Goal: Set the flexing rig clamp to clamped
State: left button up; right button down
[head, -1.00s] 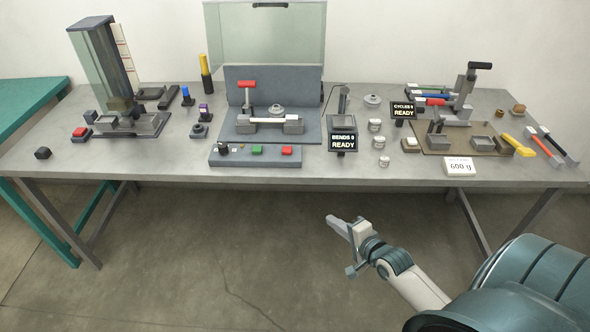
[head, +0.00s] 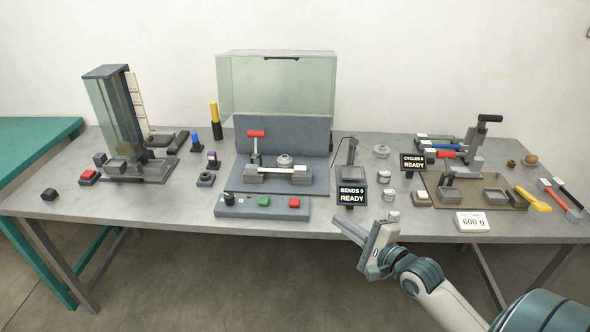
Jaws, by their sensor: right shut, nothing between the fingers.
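The flexing rig (head: 323,182) stands at the middle of the table, a grey plate with an upright back panel. Its clamp appears to be the red-topped lever (head: 256,134) standing upright at the rig's left. A white bar (head: 283,169) lies across two grey blocks in front of it, with a round metal weight behind the bar. A display (head: 352,195) beside the rig reads BENDS 0 READY. My right gripper (head: 350,229) is shut and empty at the table's front edge, to the lower right of the rig and apart from it. My left gripper is out of view.
A clear guard (head: 280,85) is raised above the rig. A control box (head: 245,206) with green and red buttons lies in front. A tower (head: 115,110) stands at left. A second rig, small weights and a 600 g sign (head: 472,222) are at right.

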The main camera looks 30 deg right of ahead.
aim_at(251, 134)
jog(key=i+l+u, duration=0.2)
jog(key=l+u, duration=0.15)
jog(key=l, duration=0.45)
jog(key=i+l+u, duration=0.15)
jog(key=l+u, duration=0.25)
jog(key=l, duration=0.4)
jog(key=l+u, duration=0.35)
jog(key=l, duration=0.5)
